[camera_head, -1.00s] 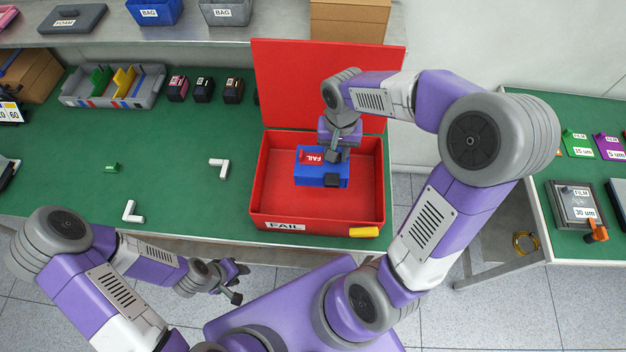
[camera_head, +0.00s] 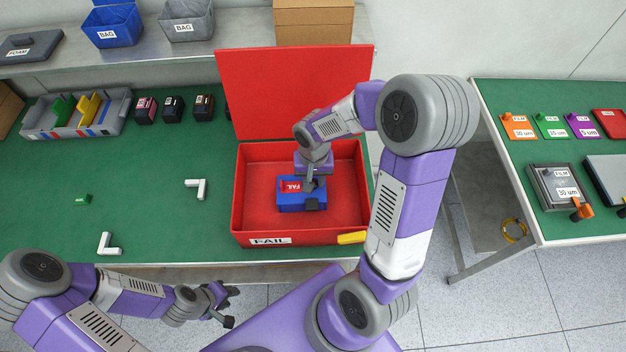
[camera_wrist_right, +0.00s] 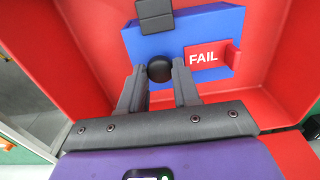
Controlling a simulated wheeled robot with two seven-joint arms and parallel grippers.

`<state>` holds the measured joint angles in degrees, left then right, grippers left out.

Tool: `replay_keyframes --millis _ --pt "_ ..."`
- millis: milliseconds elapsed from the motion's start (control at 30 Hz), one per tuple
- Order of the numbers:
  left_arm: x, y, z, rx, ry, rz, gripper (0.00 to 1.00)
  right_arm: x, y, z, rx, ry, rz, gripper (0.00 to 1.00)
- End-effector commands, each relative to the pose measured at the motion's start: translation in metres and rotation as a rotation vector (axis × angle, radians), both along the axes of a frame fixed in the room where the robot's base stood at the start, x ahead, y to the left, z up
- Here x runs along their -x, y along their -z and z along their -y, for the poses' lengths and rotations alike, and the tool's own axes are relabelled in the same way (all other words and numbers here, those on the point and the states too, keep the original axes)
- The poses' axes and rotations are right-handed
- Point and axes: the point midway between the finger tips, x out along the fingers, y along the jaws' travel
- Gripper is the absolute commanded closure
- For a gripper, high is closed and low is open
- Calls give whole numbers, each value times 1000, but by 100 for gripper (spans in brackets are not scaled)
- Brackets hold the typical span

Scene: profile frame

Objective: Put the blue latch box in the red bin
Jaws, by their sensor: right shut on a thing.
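The blue latch box (camera_head: 302,201) has a red FAIL tag and a dark latch and knob. It is inside the open red bin (camera_head: 240,205), low near the bin's floor; I cannot tell if it touches the floor. My right gripper (camera_head: 309,184) reaches down into the bin from above. In the right wrist view the box (camera_wrist_right: 150,42) fills the top, and my right gripper (camera_wrist_right: 159,80) is shut on its black round knob (camera_wrist_right: 160,68). My left gripper (camera_head: 229,305) is empty in front of the table's front edge, its fingers apart.
The bin's red lid (camera_head: 290,85) stands up behind it. A yellow piece (camera_head: 352,238) is on the bin's front right rim. White L-shaped pieces (camera_head: 196,188) and a small green block (camera_head: 82,199) lie on the green table. A grey divided tray (camera_head: 75,118) stands at the back left.

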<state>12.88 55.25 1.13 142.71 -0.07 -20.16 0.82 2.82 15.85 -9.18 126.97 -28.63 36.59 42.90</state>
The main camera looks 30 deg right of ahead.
Motion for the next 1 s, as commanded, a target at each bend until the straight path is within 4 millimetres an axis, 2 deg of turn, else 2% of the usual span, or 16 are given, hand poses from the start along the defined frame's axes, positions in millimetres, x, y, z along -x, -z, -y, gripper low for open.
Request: replay_keyframes --millis 67,233,267,400,433,767,867,1000 --pt "0 2 0 0 0 0 62 -1 6 0 0 0 2 100" --pt "0 1 0 0 0 0 62 -1 6 0 0 1 4 100" --pt "0 1 0 0 0 0 62 0 7 0 0 1 0 67" --pt "0 1 0 0 0 0 62 0 7 0 0 1 0 45" --pt "0 1 0 0 0 0 62 0 7 0 -1 1 1 43" --pt "0 0 0 0 0 0 62 0 2 0 0 1 2 43" --pt "0 -3 0 0 0 0 62 -1 -10 1 0 1 6 43" --pt "0 -9 0 0 0 0 62 -1 -39 1 1 3 8 43"
